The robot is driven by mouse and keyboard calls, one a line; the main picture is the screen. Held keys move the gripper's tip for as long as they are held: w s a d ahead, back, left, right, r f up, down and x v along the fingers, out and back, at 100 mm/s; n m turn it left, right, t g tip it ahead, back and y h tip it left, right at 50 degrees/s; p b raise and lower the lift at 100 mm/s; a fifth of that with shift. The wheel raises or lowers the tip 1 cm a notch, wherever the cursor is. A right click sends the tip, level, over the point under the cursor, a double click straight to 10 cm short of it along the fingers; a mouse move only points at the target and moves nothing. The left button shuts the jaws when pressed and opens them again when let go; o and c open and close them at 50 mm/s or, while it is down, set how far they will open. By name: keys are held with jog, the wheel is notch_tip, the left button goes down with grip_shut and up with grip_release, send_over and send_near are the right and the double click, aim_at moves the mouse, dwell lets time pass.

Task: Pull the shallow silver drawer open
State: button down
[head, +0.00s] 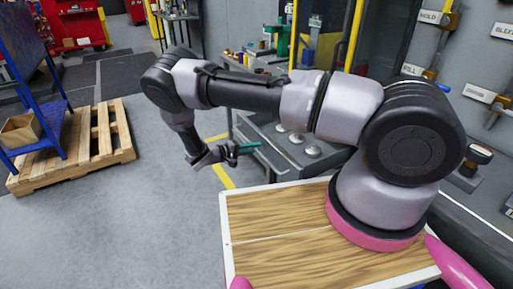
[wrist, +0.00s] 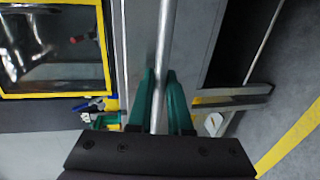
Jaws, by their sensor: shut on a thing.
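My gripper (wrist: 160,100) has teal fingers shut around a long, thin silver bar handle (wrist: 166,45), which runs upward between the fingertips in the wrist view. A flat grey drawer front (wrist: 192,45) lies behind the bar. In the head view my gripper (head: 248,148) is at the left side of a grey cabinet (head: 318,163), its teal fingers pointing toward it. The handle is too small to make out there. My arm hides part of the cabinet, and I cannot tell how far the drawer is out.
A second silver bar (wrist: 262,42) runs beside a dark panel in the wrist view. Round silver pieces (head: 312,151) show at the cabinet. A wooden pallet (head: 75,150) and blue rack (head: 45,120) stand left. The floor (head: 130,215) between is clear.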

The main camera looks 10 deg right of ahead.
jog(key=c, duration=0.8)
grip_release()
jog(key=shift+c, duration=0.2)
jog(key=v, duration=1)
jog(key=shift+a, duration=0.4)
jog(key=shift+s+r, duration=0.1)
